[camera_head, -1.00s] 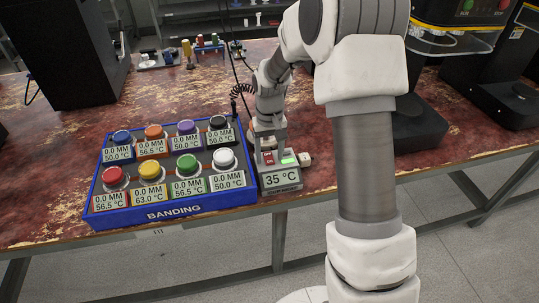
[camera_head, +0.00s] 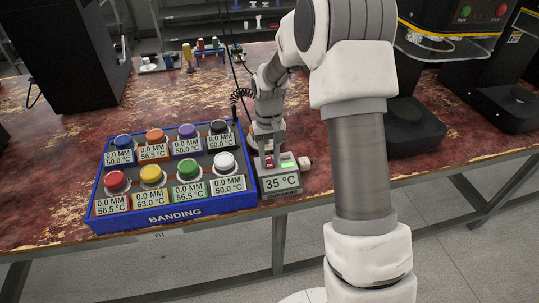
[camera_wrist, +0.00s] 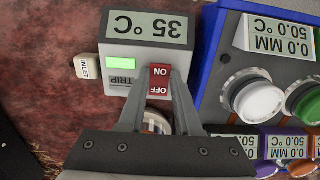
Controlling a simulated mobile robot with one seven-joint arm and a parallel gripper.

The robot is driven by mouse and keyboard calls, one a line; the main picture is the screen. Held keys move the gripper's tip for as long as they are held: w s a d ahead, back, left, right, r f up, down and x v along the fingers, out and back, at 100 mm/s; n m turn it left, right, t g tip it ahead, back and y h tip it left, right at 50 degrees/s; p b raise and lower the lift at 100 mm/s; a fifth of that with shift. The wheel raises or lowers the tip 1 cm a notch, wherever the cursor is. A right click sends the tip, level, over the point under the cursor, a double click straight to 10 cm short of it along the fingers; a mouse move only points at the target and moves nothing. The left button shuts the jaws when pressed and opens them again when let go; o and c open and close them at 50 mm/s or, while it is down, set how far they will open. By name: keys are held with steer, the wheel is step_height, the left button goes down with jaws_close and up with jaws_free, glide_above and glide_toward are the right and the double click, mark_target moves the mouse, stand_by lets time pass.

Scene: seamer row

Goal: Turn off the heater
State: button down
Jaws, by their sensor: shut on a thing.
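The heater is a small grey box (camera_head: 267,188) at the table's front edge, with a display reading 35 °C. In the wrist view its display (camera_wrist: 150,27) appears upside down, beside a lit green lamp (camera_wrist: 123,63) above the word TRIP. A red rocker switch (camera_wrist: 159,80) marked ON and OFF sits between my fingertips. My gripper (camera_wrist: 158,92) is shut on this switch, one finger on each side. Which way the rocker is tilted is hard to tell. In the head view my gripper (camera_head: 269,158) points down onto the box, hiding part of its top.
A blue tray labelled BANDING (camera_head: 175,215) with several coloured knobs and small displays stands close beside the heater on the left. A white INLET plug (camera_wrist: 86,66) sticks out of the heater's other side. Black machines (camera_head: 410,125) stand at the right.

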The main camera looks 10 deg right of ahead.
steer(key=shift+w+r+g+p, duration=0.25)
steer(key=shift+g+p, duration=0.25)
steer(key=shift+p, duration=0.55)
steer(key=shift+w+f+g+p, duration=0.1)
steer(key=shift+f+g+p, duration=0.05)
steer(key=shift+g+p, duration=0.65)
steer(key=c, duration=0.6)
jaws_free()
steer(key=p+v, duration=0.2)
steer(key=v, duration=1.5)
steer(key=shift+r+p, duration=0.25)
steer(key=shift+p, duration=0.05)
